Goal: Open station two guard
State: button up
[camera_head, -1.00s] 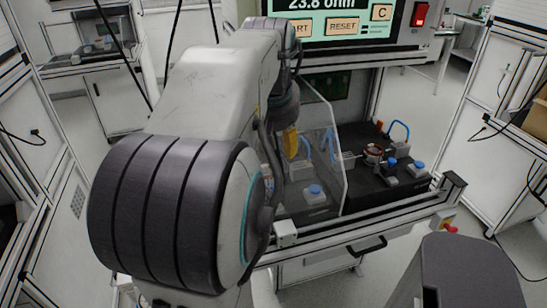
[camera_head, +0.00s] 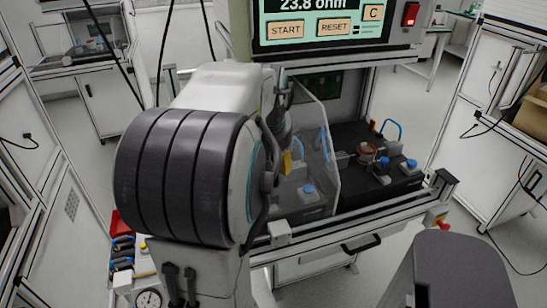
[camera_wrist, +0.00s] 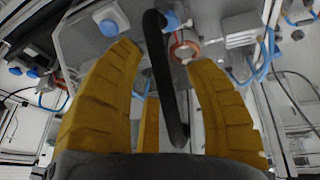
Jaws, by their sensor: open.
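A clear guard panel (camera_head: 328,185) stands upright on the test bench, between the left bay and the right bay with the copper-wound stator (camera_head: 367,153). Which bay is station two I cannot tell. My gripper (camera_head: 288,160) is mostly hidden behind my arm in the head view; a bit of yellow finger shows left of the panel. In the wrist view my gripper (camera_wrist: 165,58) is open, with yellow fingers spread. A black bar-shaped handle (camera_wrist: 163,75) runs between the fingers with gaps on both sides. The stator also shows beyond it (camera_wrist: 184,46).
A control box with a START and RESET screen (camera_head: 312,25) hangs above the bench. A blue button (camera_head: 309,189) sits in the left bay. A bench drawer with a black handle (camera_head: 361,245) is below. A tool tray (camera_head: 122,245) and gauge are at lower left.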

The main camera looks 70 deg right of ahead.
grip_shut()
dwell(0.6)
